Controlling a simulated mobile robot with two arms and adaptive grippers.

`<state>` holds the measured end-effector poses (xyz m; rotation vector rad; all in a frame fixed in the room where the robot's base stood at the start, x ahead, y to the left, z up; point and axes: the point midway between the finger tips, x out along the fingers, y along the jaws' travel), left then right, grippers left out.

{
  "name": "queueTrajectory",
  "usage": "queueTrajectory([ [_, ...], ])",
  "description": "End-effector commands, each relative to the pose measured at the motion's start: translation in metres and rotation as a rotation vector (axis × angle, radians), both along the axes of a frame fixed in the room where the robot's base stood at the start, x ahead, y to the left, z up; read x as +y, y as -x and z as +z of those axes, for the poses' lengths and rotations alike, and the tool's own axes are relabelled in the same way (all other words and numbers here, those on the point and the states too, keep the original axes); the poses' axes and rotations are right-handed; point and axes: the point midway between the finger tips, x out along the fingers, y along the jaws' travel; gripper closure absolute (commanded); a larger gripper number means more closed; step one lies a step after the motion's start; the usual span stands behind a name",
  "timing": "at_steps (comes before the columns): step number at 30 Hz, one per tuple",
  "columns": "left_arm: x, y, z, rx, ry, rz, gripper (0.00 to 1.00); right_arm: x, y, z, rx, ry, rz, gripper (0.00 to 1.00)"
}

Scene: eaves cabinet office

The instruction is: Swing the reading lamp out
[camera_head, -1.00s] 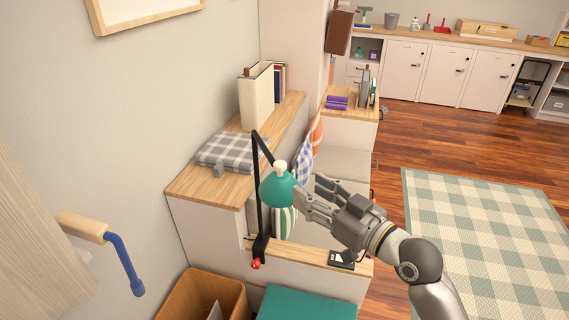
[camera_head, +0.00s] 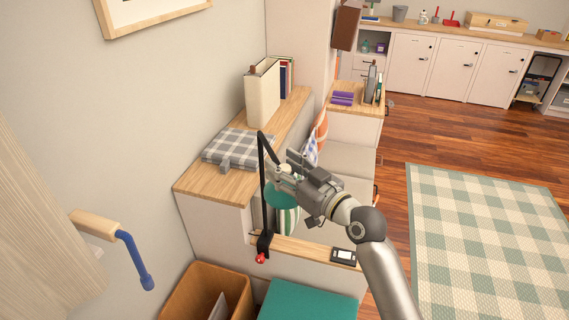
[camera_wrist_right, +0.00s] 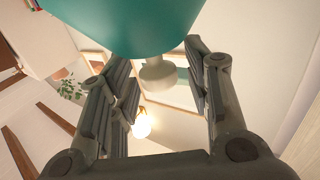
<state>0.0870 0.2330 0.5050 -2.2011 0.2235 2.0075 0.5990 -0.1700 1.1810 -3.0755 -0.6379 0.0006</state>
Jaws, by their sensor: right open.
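The reading lamp has a teal shade (camera_head: 282,199) with a cream knob on top, on a thin black jointed arm (camera_head: 262,185) that rises from a clamp on a wooden ledge. My right gripper (camera_head: 284,168) is at the top of the shade, with its fingers about the knob. In the right wrist view the gripper is open, and the cream knob (camera_wrist_right: 157,74) shows between the spread fingers, just under the teal shade (camera_wrist_right: 130,22). I see no finger clearly touching it. My left gripper is not in view.
A wooden ledge (camera_head: 310,252) with a small dark panel (camera_head: 343,256) runs below the lamp. A wooden bin (camera_head: 195,300) and teal cushion (camera_head: 310,301) are in front.

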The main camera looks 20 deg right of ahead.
Motion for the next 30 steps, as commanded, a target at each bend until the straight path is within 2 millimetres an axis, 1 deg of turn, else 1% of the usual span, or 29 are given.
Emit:
queueTrajectory([
  [8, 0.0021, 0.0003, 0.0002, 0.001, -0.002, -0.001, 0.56, 0.0006, -0.0012, -0.0002, 0.0, 0.001, 0.0, 0.55],
  [11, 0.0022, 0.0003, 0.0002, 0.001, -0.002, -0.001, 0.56, 0.0006, -0.0011, -0.0001, 0.0, 0.001, 0.0, 0.67],
  [18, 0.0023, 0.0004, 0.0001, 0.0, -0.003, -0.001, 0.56, 0.0005, -0.001, -0.0001, 0.0, 0.001, 0.0, 0.97],
  [19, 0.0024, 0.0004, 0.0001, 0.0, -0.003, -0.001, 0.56, 0.0005, -0.001, -0.0002, 0.0, 0.001, 0.0, 1.0],
  [26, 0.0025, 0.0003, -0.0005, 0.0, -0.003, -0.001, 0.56, 0.0004, -0.0009, -0.0004, 0.0, 0.001, 0.001, 1.0],
  [30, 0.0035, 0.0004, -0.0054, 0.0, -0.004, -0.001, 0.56, 0.0, -0.0008, -0.0017, -0.001, 0.003, 0.013, 1.0],
])
